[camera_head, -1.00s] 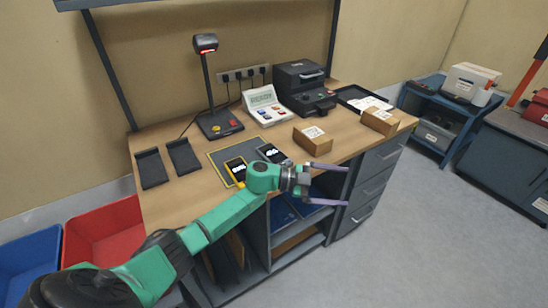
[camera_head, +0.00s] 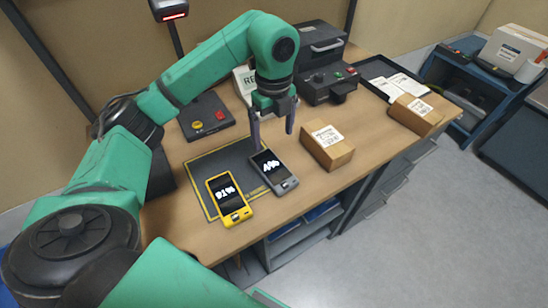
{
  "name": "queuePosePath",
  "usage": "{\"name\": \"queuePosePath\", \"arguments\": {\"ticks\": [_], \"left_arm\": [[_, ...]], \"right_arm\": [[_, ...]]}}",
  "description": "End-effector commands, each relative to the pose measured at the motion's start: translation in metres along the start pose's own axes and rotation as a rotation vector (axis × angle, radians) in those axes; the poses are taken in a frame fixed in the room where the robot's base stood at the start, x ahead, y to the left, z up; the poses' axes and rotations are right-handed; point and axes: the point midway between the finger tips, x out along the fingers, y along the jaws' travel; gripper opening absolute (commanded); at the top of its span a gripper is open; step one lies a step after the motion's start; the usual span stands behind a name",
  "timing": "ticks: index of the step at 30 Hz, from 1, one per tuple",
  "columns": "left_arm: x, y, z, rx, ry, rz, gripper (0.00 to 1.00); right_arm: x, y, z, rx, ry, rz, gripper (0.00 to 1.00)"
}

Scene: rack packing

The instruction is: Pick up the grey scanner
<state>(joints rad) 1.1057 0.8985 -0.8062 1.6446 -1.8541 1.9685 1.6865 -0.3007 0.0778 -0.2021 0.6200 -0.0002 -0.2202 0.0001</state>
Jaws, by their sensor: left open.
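The grey scanner (camera_head: 275,172) lies flat on the dark mat on the desk, its lit screen showing white digits. A yellow scanner (camera_head: 229,199) lies to its left on the same mat (camera_head: 203,168). My left gripper (camera_head: 272,140) is open, pointing down, above the far end of the grey scanner. One finger overlaps the scanner's far left corner in the picture; I cannot tell whether it touches. Nothing is between the fingers. My right gripper is not in view.
A cardboard box (camera_head: 327,145) stands just right of the grey scanner, and another box (camera_head: 416,114) is farther right. A black printer (camera_head: 322,62) and a stand base with buttons (camera_head: 206,116) are behind. The desk's front edge is close to the scanners.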

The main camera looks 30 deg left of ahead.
Motion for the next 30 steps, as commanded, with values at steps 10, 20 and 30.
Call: {"name": "queuePosePath", "arguments": {"ticks": [10,20,30], "left_arm": [[0.074,0.0,-0.002,0.004,0.006,0.002,1.0],[0.127,-0.002,-0.003,0.004,0.007,0.001,1.0],[0.131,-0.002,-0.003,0.005,0.006,-0.002,0.5]], "right_arm": [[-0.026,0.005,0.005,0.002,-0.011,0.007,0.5],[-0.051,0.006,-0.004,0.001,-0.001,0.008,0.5],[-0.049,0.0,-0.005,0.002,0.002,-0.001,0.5]]}}
